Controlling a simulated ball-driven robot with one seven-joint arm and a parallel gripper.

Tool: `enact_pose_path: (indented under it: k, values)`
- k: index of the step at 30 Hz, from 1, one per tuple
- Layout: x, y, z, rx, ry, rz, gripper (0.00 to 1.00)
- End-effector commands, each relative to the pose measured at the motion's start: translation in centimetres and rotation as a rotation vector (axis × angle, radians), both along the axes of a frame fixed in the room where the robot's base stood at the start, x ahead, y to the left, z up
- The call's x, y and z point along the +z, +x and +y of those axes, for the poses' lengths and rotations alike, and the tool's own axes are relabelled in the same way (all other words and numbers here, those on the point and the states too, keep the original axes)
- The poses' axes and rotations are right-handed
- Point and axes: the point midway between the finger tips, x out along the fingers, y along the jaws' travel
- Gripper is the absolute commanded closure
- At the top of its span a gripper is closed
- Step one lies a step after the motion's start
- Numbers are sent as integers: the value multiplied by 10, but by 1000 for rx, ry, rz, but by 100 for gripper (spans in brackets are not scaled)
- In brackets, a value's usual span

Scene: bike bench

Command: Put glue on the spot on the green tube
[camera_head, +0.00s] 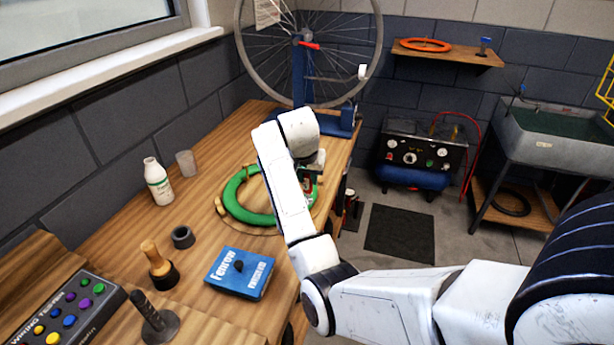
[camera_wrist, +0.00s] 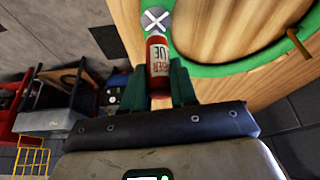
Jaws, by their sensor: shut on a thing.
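The green tube (camera_head: 234,201) lies as a ring on a round wooden board on the bench. In the wrist view the green tube (camera_wrist: 205,70) curves across the top. A grey round spot with a white X (camera_wrist: 155,21) is on it. My gripper (camera_wrist: 158,80) is shut on a red glue bottle (camera_wrist: 158,58), with a dark finger on each side. The bottle's far end points at the spot and meets its lower edge in the picture; I cannot tell if they touch. In the head view my arm hides most of the gripper and the spot.
A blue box (camera_head: 240,274), a black ring (camera_head: 183,237), a wooden-handled tool (camera_head: 159,265), a white bottle (camera_head: 158,181) and a cup (camera_head: 186,163) stand on the bench (camera_head: 130,235). A wheel on a blue stand (camera_head: 300,80) is at the back. A compressor (camera_head: 420,155) stands on the floor.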

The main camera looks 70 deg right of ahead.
Motion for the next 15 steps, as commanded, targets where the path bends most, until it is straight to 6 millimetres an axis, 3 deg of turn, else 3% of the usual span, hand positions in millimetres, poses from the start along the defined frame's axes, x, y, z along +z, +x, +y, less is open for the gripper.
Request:
enact_pose_path:
  k: [15]
  values:
    - [1, 1, 7, 0, -1, -1, 100]
